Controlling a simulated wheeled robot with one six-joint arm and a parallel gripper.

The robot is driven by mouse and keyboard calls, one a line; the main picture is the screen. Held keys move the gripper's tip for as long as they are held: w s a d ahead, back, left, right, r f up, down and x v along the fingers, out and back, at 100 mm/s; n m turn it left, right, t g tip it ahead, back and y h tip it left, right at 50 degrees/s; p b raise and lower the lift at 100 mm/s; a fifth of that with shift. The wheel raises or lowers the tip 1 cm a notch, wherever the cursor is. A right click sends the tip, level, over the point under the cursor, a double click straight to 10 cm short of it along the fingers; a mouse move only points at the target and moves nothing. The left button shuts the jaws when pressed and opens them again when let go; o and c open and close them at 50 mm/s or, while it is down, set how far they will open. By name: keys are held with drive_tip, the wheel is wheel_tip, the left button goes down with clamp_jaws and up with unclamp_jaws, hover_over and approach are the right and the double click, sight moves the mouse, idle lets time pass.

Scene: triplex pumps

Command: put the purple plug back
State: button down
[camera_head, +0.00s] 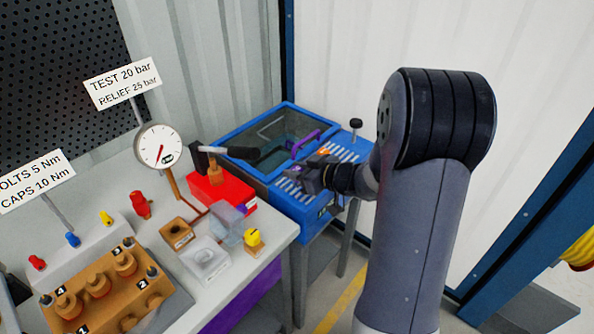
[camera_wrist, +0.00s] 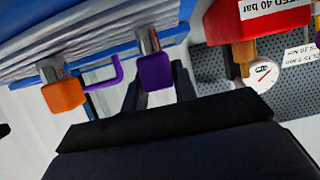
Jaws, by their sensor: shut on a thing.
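The purple plug (camera_wrist: 156,72) is a block-shaped purple head in the wrist view, in line with a short metal stem at the edge of the blue tank (camera_wrist: 95,58). My gripper (camera_wrist: 157,82) has a dark finger on either side of the purple head and is shut on it. Whether the plug is seated in the tank or only up against it I cannot tell. In the head view my gripper (camera_head: 312,180) is at the front right of the blue tank (camera_head: 262,182), and my wrist hides most of the plug.
An orange knob (camera_wrist: 64,95) on a similar stem is beside the plug, with a purple bent handle (camera_wrist: 105,75) between them. A red box (camera_head: 219,189), a clear box (camera_head: 228,222) and a gauge (camera_head: 159,147) stand on the bench to the left. A black knob (camera_head: 355,124) stands behind.

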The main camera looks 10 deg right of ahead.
drive_tip(key=shift+f, duration=0.2)
drive_tip(key=c, duration=1.1)
unclamp_jaws()
drive_tip(key=shift+r, duration=0.3)
drive_tip(key=p+v, duration=0.1)
drive_tip(key=v, duration=1.1)
